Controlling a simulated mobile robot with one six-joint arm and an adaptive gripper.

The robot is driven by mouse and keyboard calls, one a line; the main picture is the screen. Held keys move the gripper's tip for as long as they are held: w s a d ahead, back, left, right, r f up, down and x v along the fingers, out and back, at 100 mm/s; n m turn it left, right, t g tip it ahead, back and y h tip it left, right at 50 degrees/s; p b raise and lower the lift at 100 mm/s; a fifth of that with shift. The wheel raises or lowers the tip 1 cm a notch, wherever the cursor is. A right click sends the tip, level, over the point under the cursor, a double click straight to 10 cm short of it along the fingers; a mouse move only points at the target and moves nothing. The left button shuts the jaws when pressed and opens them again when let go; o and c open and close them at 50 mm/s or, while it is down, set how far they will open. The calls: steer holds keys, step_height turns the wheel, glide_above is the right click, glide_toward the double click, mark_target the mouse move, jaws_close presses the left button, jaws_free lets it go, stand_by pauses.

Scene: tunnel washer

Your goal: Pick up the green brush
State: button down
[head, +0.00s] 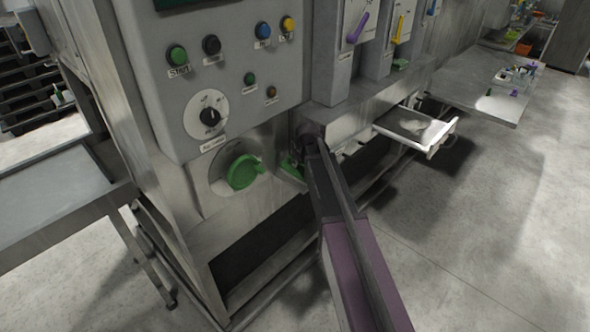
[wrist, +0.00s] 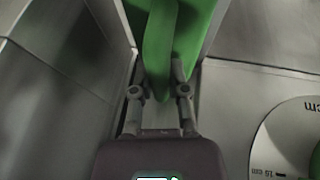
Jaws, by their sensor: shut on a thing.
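The green brush (head: 292,172) is in a recess low on the washer's front, just right of the big green knob. Only a small part of it shows in the head view, behind my arm. In the wrist view the brush (wrist: 178,35) fills the top middle, with a narrow green handle coming down between the fingers. My gripper (wrist: 159,93) is shut on this handle. In the head view my gripper (head: 298,156) is at the recess, small and dark, mostly hidden by my arm. I cannot tell whether the brush is lifted off its support.
The green knob (head: 243,171) on its round scale is close on the left; the scale (wrist: 292,140) shows at the right of the wrist view. Metal walls stand close around the brush. An open drawer (head: 414,126) juts out at right. Floor in front is clear.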

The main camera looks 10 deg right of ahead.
steer(key=shift+r, duration=0.15)
step_height(320, 180, up, 3)
steer(key=p, duration=0.3)
steer(key=s+d+r+p, duration=0.1)
steer(key=s+d+p, duration=0.1)
steer(key=s+d, duration=0.7)
steer(key=s, duration=0.4)
steer(key=shift+d+r, duration=0.2)
steer(key=shift+r, duration=0.15)
steer(key=c, duration=1.2)
jaws_free()
jaws_close()
steer(key=shift+w+f+b, duration=0.1)
steer(key=shift+f+b, duration=0.65)
